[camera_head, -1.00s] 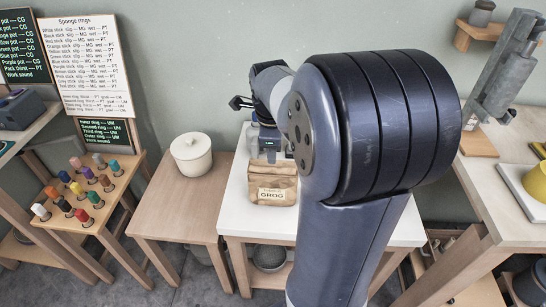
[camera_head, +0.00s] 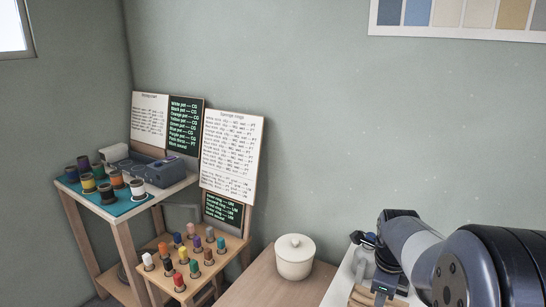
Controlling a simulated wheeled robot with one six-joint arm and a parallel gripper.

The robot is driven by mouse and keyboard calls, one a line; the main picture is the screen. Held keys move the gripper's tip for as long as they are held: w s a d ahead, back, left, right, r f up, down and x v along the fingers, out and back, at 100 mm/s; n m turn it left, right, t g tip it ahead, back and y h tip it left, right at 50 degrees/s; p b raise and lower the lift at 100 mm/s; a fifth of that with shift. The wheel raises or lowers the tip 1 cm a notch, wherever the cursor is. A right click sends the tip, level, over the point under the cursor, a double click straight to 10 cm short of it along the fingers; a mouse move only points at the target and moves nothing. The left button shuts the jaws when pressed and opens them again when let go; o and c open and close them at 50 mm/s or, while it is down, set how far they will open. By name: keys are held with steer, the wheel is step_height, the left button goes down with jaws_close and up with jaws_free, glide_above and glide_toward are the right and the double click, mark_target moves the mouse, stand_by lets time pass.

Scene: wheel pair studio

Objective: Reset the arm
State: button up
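My arm (camera_head: 425,255) reaches in from the lower right corner, dark grey with a light grey link. My gripper (camera_head: 362,239) is at its far end, small and dark, pointing left above the white-topped table (camera_head: 340,287). I cannot make out whether its fingers are apart or together. Nothing can be seen held in it.
A lidded cream pot (camera_head: 294,257) stands on a wooden table (camera_head: 262,285) left of the gripper. A peg rack (camera_head: 228,257) holds several coloured sticks. Farther left, small pots stand on a blue mat (camera_head: 120,206). Boards (camera_head: 232,150) lean against the wall.

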steer(key=f, duration=0.5)
steer(key=shift+w+d+f, duration=0.25)
steer(key=shift+w+d, duration=0.05)
steer(key=shift+w, duration=0.05)
steer(key=shift+w+r+p, duration=0.15)
steer(key=shift+r+p, duration=0.4)
steer(key=shift+p, duration=0.1)
steer(key=shift+d+r+g+y+p, duration=0.1)
steer(key=shift+g+y+p, duration=0.25)
steer(key=shift+p, duration=0.2)
steer(key=shift+w+g, duration=0.1)
steer(key=shift+g, duration=0.15)
